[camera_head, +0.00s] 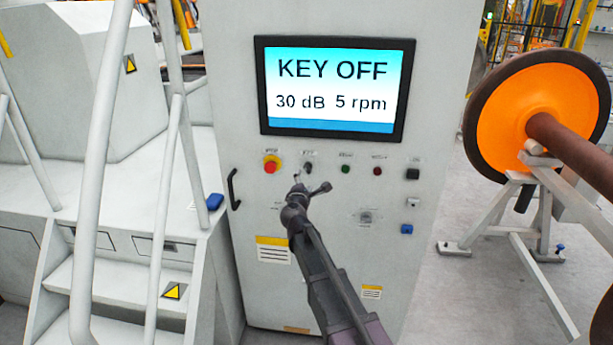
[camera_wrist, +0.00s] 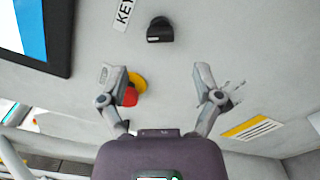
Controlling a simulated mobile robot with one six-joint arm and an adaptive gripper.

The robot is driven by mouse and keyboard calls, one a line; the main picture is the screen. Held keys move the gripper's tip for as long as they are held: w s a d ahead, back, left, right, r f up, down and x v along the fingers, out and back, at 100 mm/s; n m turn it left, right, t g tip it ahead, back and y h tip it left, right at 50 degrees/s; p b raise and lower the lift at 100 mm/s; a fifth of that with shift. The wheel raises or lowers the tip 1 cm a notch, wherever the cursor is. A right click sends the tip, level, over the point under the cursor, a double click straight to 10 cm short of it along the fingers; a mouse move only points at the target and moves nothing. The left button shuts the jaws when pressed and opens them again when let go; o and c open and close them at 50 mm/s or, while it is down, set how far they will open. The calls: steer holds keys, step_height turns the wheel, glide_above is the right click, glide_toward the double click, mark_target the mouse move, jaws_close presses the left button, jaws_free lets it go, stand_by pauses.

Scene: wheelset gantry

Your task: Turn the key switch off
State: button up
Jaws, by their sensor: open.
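The key switch (camera_head: 308,168) is a small dark knob on the grey cabinet front, below the screen. In the wrist view the key switch (camera_wrist: 160,30) is a black knob beside a KEY label (camera_wrist: 124,13). The screen (camera_head: 337,85) reads KEY OFF, 30 dB, 5 rpm. My gripper (camera_head: 311,184) is just below the key switch in the head view. In the wrist view my gripper (camera_wrist: 155,72) has its fingers spread wide with nothing between them. The knob lies beyond the fingertips and appears apart from them.
A red stop button on a yellow collar (camera_head: 271,165) is left of the key switch; it shows behind my left finger in the wrist view (camera_wrist: 131,96). Green (camera_head: 346,169) and dark red (camera_head: 377,171) buttons sit right. A handle (camera_head: 234,189) and white railings stand left.

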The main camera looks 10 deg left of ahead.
steer(key=shift+s, duration=1.9)
steer(key=s+d+f+m+g+h, duration=0.4)
steer(key=d+m, duration=0.3)
steer(key=d, duration=0.4)
steer(key=s+d+f+m+g+h, duration=0.2)
steer(key=s+d+f+m+g, duration=0.35)
steer(key=d, duration=0.65)
steer(key=s+d+f+m+g+y, duration=0.2)
steer(key=s+f+m+g+y, duration=0.1)
steer(key=s, duration=0.7)
steer(key=s+d+f+m+g+y, duration=0.3)
steer(key=s+f+m+g, duration=0.2)
steer(key=s+m, duration=0.3)
steer(key=shift+s+f+y, duration=0.3)
steer(key=shift+s+f, duration=0.25)
steer(key=shift+s, duration=0.5)
steer(key=shift+g, duration=0.25)
